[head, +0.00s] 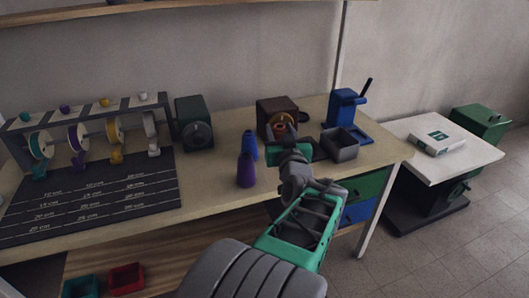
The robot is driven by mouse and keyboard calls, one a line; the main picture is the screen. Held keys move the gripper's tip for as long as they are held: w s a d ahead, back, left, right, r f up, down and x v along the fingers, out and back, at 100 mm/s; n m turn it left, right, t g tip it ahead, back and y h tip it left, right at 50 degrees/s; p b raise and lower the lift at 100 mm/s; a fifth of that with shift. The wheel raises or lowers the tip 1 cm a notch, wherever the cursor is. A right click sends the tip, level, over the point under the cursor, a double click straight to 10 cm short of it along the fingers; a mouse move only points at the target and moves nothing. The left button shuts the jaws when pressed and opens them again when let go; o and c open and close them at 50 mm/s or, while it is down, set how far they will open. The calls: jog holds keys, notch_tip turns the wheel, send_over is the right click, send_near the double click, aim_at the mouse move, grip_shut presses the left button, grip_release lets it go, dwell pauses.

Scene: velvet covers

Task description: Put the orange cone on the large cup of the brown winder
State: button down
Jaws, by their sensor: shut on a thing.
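The brown winder (270,106) stands at the back of the bench, right of centre. An orange piece, which looks like the orange cone (279,125), shows at the winder's front. My gripper (287,134) is shut on it, and the gripper and wrist hide much of it. I cannot tell whether the cone touches the winder's large cup, as the cup is not clearly visible from here. My arm reaches in from the lower right over the bench's front edge.
A blue cone (248,147) and a purple cone (246,172) stand left of my gripper. A grey bin (340,146) and a blue lever device (346,108) are to the right. A green winder (193,125) and spool rack (90,112) are left. Bench space left of the purple cone is clear.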

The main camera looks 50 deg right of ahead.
jog(key=w+d+f, duration=0.5)
jog(key=w+f, duration=0.3)
jog(key=f, duration=0.3)
jog(key=c, duration=0.8)
grip_release()
jog(key=shift+b, duration=0.35)
jog(key=shift+o, duration=0.2)
